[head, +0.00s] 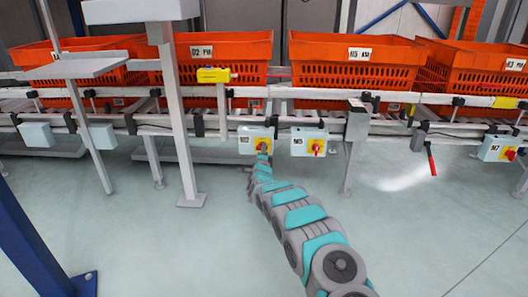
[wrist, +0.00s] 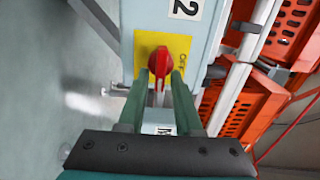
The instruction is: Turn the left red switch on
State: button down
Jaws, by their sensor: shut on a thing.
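The left switch box (head: 246,133) is pale blue with a yellow plate, mounted under the conveyor in the head view. Its red switch knob (wrist: 159,62) is seen on the yellow plate (wrist: 146,42) in the wrist view. My gripper (wrist: 163,76) has its two green fingers closed on the knob, one on each side. In the head view my arm reaches forward to this box, and my gripper (head: 263,152) hides part of its front. The second switch box (head: 298,144) sits just to the right, with its own red knob (head: 317,148).
Orange totes (head: 350,62) stand in a row on the conveyor above. Another switch box (head: 497,150) is at the far right. A grey post (head: 180,130) stands left of my arm, and a conveyor leg (head: 356,140) stands to the right. The floor in front is clear.

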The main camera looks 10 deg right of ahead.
jog(key=shift+d+r, duration=0.15)
jog(key=shift+r, duration=0.05)
dwell(0.3)
jog(key=c, duration=1)
grip_release()
jog(key=shift+w, duration=0.1)
jog(key=shift+o, duration=0.6)
jog(key=shift+f, duration=0.1)
jog(key=shift+f, duration=0.1)
jog(key=p+v, duration=0.1)
jog(key=v, duration=0.6)
jog(key=shift+s, duration=0.4)
